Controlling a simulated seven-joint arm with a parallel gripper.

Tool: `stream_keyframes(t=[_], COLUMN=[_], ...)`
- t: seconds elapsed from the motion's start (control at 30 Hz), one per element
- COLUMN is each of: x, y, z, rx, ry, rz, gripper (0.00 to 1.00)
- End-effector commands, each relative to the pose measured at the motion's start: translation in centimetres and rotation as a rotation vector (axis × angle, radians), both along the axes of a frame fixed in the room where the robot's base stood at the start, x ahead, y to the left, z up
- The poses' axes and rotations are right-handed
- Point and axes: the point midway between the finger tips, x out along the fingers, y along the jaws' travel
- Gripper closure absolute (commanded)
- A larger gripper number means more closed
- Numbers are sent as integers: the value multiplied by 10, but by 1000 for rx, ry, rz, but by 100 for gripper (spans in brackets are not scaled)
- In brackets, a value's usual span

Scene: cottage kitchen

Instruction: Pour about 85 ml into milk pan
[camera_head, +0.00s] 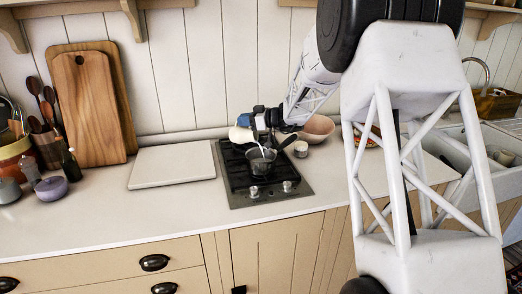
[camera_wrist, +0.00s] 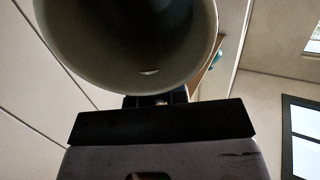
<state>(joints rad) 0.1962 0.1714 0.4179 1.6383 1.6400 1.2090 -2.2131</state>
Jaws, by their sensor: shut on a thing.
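A cream jug (camera_head: 240,134) is tilted above the hob, its mouth toward the right. My gripper (camera_head: 262,121) is shut on it. A thin pale stream (camera_head: 262,148) seems to run from the jug down into the milk pan (camera_head: 260,164), a small grey pan on the hob with its handle to the upper right. The level inside the pan is too small to tell. In the wrist view the jug (camera_wrist: 70,62) fills the top, its round mouth dark inside with a small pale spot near the lower wall. My fingertips are hidden there.
The black hob (camera_head: 240,196) has two knobs in front. A pale board (camera_head: 172,166) lies left of it. A pinkish bowl (camera_head: 318,127) and a small jar (camera_head: 301,149) stand behind to the right. Wooden boards (camera_head: 92,108) lean on the wall.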

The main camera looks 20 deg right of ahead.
Motion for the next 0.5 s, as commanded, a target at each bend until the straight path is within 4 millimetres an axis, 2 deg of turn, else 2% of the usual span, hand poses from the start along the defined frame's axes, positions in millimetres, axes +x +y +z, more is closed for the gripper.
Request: stream_keyframes(t=[0.33, 0.5], x=[-2, 1], y=[-3, 1], z=[2, 1], rx=[34, -9], ry=[-19, 2], rz=[1, 0], gripper=[100, 100])
